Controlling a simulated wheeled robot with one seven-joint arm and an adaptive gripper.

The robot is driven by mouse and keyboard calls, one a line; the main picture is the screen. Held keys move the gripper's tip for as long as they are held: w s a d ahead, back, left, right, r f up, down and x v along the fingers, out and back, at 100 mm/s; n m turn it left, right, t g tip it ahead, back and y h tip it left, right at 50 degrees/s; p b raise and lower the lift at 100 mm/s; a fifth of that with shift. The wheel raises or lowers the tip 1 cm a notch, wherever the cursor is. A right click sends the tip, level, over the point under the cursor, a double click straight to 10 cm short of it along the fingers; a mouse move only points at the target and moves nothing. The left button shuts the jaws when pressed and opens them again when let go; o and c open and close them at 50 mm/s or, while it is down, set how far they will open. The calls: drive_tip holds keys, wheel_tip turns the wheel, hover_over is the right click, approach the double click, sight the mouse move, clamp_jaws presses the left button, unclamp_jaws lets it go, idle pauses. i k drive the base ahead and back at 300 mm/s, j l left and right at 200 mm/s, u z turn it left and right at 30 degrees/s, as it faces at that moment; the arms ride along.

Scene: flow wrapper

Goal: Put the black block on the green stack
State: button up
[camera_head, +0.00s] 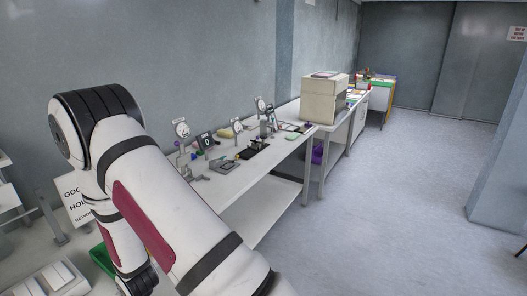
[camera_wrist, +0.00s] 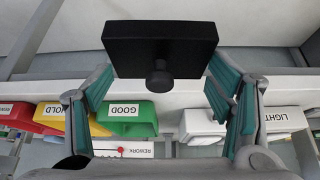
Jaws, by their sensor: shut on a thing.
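In the wrist view, my gripper (camera_wrist: 162,88) has its teal-padded fingers on either side of the black block (camera_wrist: 160,40), shut on it. The block is a flat black rectangle with a round knob facing the camera. A green bin (camera_wrist: 128,122) with a GOOD label shows below and left of the block. I cannot make out a green stack for certain. In the head view, a green object (camera_head: 101,259) is partly hidden behind my arm; the gripper and block are not visible there.
Red (camera_wrist: 18,117) and yellow (camera_wrist: 50,117) bins sit left of the green bin. A white piece (camera_wrist: 200,126) and a LIGHT label (camera_wrist: 276,117) lie to the right. In the head view, a long workbench (camera_head: 240,178) holds gauges and small parts; the floor (camera_head: 390,190) right of it is clear.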

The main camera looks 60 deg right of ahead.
sight(294, 135)
drive_tip(key=l, duration=0.5)
drive_tip(key=i+l+z, duration=0.15)
drive_tip(key=l, duration=0.9)
drive_tip(key=i+l+z, duration=0.1)
drive_tip(key=l, duration=0.4)
drive_tip(key=i+l, duration=0.15)
drive_tip(key=l, duration=0.35)
drive_tip(key=i+l+z, duration=0.15)
drive_tip(key=l, duration=0.85)
drive_tip(key=i+l+z, duration=0.1)
drive_tip(key=l, duration=0.4)
drive_tip(key=i+l+z, duration=0.1)
drive_tip(key=i+l, duration=0.3)
drive_tip(key=i, duration=0.3)
